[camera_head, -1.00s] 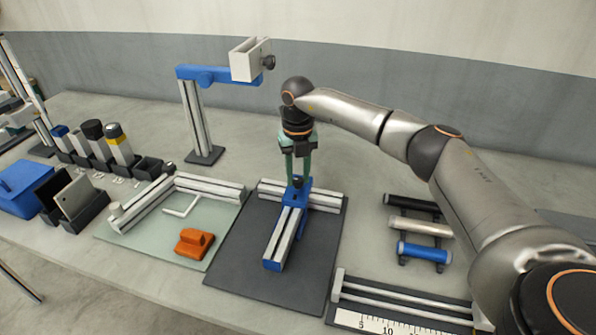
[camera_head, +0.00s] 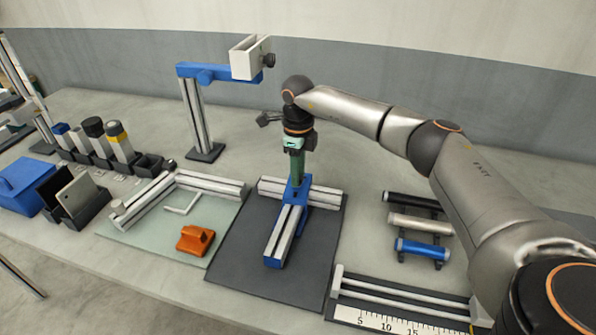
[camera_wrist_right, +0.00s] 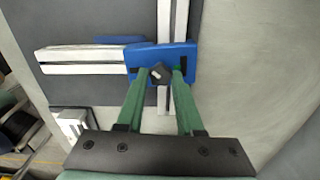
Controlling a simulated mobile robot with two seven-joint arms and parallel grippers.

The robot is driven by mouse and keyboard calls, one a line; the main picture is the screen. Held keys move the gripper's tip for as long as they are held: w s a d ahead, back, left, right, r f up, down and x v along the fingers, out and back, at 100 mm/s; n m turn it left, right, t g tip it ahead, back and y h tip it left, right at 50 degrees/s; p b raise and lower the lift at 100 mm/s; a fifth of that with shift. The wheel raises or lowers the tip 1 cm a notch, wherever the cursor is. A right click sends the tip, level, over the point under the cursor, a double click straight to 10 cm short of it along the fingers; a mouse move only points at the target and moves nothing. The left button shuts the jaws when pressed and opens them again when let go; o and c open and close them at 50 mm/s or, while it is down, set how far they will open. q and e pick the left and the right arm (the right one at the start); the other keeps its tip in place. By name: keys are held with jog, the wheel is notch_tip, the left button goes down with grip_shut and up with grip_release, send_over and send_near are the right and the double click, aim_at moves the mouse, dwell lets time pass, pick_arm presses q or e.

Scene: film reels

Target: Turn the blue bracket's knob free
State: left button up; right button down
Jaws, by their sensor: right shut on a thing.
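The blue bracket (camera_head: 291,196) sits where two pale rails meet on the dark mat (camera_head: 245,277). My right gripper (camera_head: 297,178) points straight down over the bracket, with its green fingers at the knob. In the right wrist view the blue bracket (camera_wrist_right: 184,60) lies under the fingertips. Its small dark knob (camera_wrist_right: 158,73) is between the two green fingers of my right gripper (camera_wrist_right: 165,78), which is shut on it. In the head view the fingers hide the knob. My left gripper is not in view.
An orange block (camera_head: 195,240) lies on the pale green mat to the left. A blue-armed stand (camera_head: 196,115) rises behind. Several rollers (camera_head: 420,225) lie to the right, with a ruler rail (camera_head: 400,310) in front. Bare table shows between rollers and dark mat.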

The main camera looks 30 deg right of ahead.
jog(key=n, duration=0.4)
jog(key=shift+n, duration=2.1)
jog(key=c, duration=0.5)
grip_release()
jog(key=shift+c, duration=0.2)
notch_tip(320, 180, up, 13)
jog(key=b, duration=0.1)
jog(key=shift+f, duration=0.2)
